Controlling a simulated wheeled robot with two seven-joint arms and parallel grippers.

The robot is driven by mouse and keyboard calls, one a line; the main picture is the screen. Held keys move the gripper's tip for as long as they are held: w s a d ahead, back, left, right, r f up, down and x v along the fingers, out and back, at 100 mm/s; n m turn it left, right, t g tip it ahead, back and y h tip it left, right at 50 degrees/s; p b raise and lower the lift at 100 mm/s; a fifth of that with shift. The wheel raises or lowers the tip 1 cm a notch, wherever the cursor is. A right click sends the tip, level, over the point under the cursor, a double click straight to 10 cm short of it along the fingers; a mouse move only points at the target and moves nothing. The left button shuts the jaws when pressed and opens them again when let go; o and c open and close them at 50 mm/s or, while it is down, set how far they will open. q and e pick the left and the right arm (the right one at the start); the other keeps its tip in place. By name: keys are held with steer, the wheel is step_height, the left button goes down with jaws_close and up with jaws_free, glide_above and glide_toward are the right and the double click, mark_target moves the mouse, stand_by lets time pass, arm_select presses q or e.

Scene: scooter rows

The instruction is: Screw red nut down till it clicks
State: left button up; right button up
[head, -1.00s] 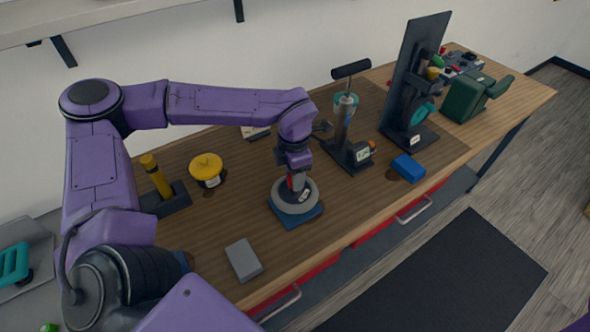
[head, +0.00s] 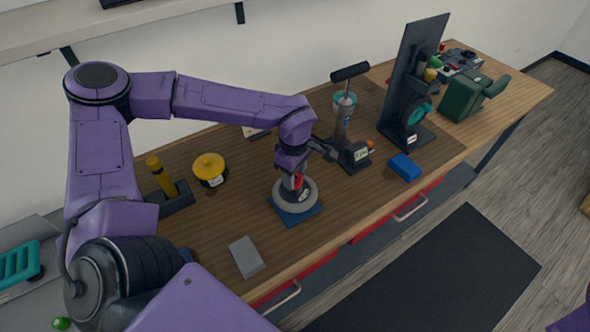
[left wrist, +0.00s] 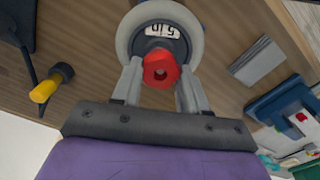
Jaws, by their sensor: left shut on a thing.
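The red nut (left wrist: 160,66) is six-sided with a dark hole in its middle. It sits over the hub of a round grey wheel (left wrist: 127,36), which carries a white label. In the head view the wheel (head: 309,199) lies on a blue square base (head: 298,220) on the bench, and the red nut (head: 297,182) shows just above it. My left gripper (head: 295,183) points down from above. In the left wrist view its two fingers (left wrist: 160,78) are shut on the nut, one on each side. How far the nut is seated cannot be told. My right gripper is out of view.
A yellow-capped round thing (head: 209,166) and a yellow-handled post (head: 162,178) stand left. A grey block (head: 246,257) lies near the front edge. A pump-like stand (head: 345,120), a blue block (head: 405,167) and a tall dark panel (head: 410,75) stand right.

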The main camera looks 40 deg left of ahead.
arm_select(q)
steer(key=m, duration=0.4)
steer(key=shift+m, duration=0.3)
steer(key=m, duration=0.3)
steer(key=o, duration=1.1)
steer(key=shift+s, duration=0.1)
steer(key=shift+s+d+r, duration=0.1)
steer(key=shift+r, duration=0.15)
step_height(320, 180, up, 10)
steer(key=shift+r+b, duration=0.15)
steer(key=shift+b, duration=0.9)
